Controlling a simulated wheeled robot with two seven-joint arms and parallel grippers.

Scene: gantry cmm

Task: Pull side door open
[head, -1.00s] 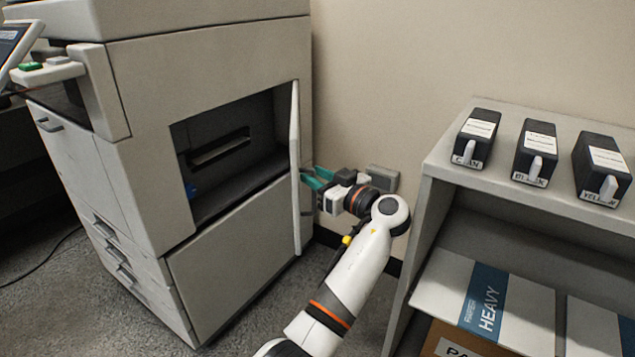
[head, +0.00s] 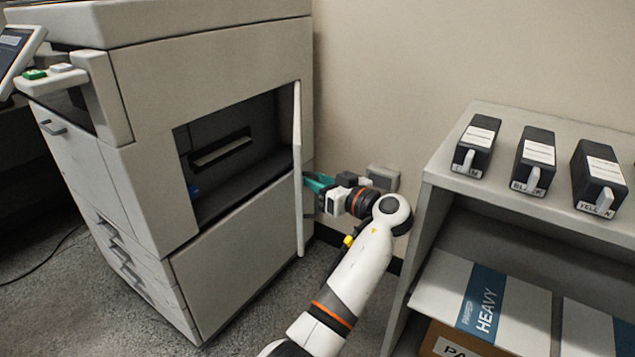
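The side door (head: 298,170) of the big grey printer stands swung open and shows nearly edge-on at the right of a dark opening (head: 235,150).
A grey shelf unit (head: 430,170) stands at the right with several black toner cartridges on top, including one at its left (head: 475,146), and paper boxes (head: 485,300) below. A wall outlet (head: 383,178) is behind my arm. Carpet is free in front of the printer.

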